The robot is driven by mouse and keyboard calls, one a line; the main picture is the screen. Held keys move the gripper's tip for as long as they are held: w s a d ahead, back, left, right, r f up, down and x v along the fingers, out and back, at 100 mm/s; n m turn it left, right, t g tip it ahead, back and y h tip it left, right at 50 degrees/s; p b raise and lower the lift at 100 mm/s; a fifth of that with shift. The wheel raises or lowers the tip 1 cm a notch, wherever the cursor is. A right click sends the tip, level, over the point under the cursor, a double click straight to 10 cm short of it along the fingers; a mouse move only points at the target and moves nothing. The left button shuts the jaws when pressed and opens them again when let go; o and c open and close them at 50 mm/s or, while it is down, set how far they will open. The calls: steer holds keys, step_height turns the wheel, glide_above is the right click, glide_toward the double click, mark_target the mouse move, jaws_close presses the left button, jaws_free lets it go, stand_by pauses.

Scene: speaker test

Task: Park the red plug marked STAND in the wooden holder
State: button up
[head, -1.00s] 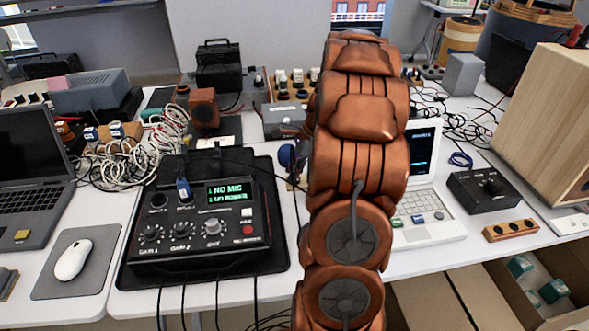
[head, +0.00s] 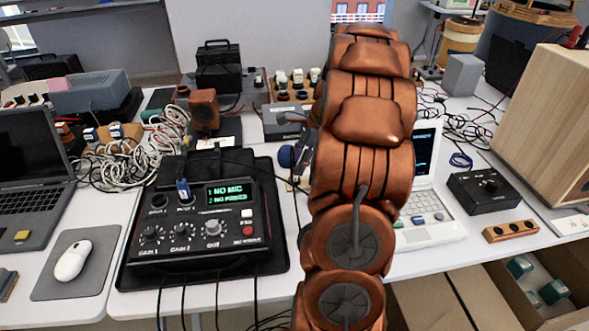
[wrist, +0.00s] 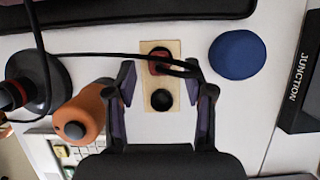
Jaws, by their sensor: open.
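In the wrist view, a pale wooden holder (wrist: 159,84) lies on the white table between my gripper's fingers. A red plug (wrist: 156,66) with a black cable is at the holder's far end, seen from above. How deep it sits there cannot be told, and no STAND marking is readable. A dark round hole or socket (wrist: 162,100) shows at the nearer end. My gripper (wrist: 161,75) is open, its fingers on either side of the holder, apart from the plug. My arm hides the gripper and plug in the head view.
A blue round object (wrist: 237,54) stands right of the holder, and a black JUNCTION box (wrist: 304,85) farther right. An orange cylinder (wrist: 82,117) is close to the left finger. The black interface box (head: 205,222) displays NO MIC. Black cable crosses above the fingers.

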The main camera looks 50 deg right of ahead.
steer(key=v, duration=0.8)
steer(key=shift+r, duration=0.1)
steer(key=s+a+n+g, duration=0.1)
steer(key=a+n, duration=0.3)
steer(key=a, duration=0.4)
steer(key=s+a+n+g, duration=0.1)
steer(key=a+n, duration=0.3)
steer(key=a, duration=0.4)
steer(key=s+a+n+g, duration=0.1)
steer(key=a+n, duration=0.3)
steer(key=a, duration=0.4)
steer(key=shift+s+a+r+h, duration=0.2)
steer(key=shift+s+a+h, duration=0.15)
steer(key=shift+s, duration=0.2)
steer(key=s+a+f+n+g+h, duration=0.1)
steer(key=s+a+f+n, duration=0.1)
steer(key=s+a+n, duration=0.6)
steer(key=s+a+f+n+g+h, duration=0.1)
steer(key=s+a+f+n+h, duration=0.15)
steer(key=s+n, duration=0.45)
step_height(320, 180, up, 13)
steer(key=s+m+p, duration=0.1)
steer(key=s+p, duration=0.1)
steer(key=p, duration=1)
steer(key=shift+a+m+y, duration=0.25)
steer(key=shift+m+y, duration=0.05)
